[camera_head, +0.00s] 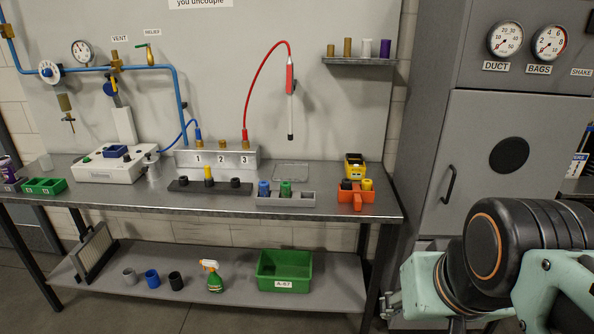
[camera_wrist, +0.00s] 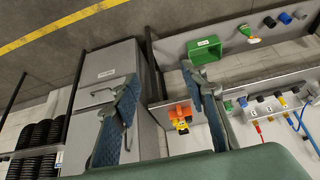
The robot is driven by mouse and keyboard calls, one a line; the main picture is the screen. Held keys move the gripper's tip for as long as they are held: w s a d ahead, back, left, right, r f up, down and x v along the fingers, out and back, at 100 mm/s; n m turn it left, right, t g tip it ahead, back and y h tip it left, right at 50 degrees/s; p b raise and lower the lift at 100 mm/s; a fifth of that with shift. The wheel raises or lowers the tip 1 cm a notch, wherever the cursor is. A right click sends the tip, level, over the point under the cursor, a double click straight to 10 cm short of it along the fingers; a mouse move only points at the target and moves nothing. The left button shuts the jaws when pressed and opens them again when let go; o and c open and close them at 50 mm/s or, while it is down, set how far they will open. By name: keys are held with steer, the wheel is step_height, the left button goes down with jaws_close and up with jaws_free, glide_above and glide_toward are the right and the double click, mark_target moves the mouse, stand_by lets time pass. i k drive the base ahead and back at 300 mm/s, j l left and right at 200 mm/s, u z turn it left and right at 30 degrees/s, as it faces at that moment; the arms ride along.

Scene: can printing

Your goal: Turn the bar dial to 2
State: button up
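A round white dial (camera_head: 48,70) with a blue centre is on the blue pipe at the far upper left of the head view. A white gauge with a needle (camera_head: 82,51) is mounted just right of it and above the pipe. Their scales are too small to read, and I cannot tell which is the bar dial. My gripper (camera_wrist: 160,75) is open and empty in the wrist view, its two fingers wide apart. In the head view it is at the lower right, partly seen, far from the dial and touching nothing.
The workbench (camera_head: 330,208) carries a white machine (camera_head: 112,168), cups, blocks and an orange holder (camera_head: 356,197). A green bin (camera_head: 284,270) and a spray bottle (camera_head: 213,277) stand on the lower shelf. A grey cabinet (camera_head: 500,150) with DUCT and BAGS gauges is to the right.

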mark_target(47, 72)
steer(key=u, duration=1.65)
steer(key=i+j+u, duration=0.25)
steer(key=i, duration=0.15)
steer(key=i+u, duration=0.25)
steer(key=i, duration=0.15)
steer(key=i+j+u, duration=0.2)
steer(key=i, duration=0.95)
steer(key=i+l+u, duration=0.25)
steer(key=i, duration=0.9)
steer(key=i+j, duration=0.1)
steer(key=i, duration=1.05)
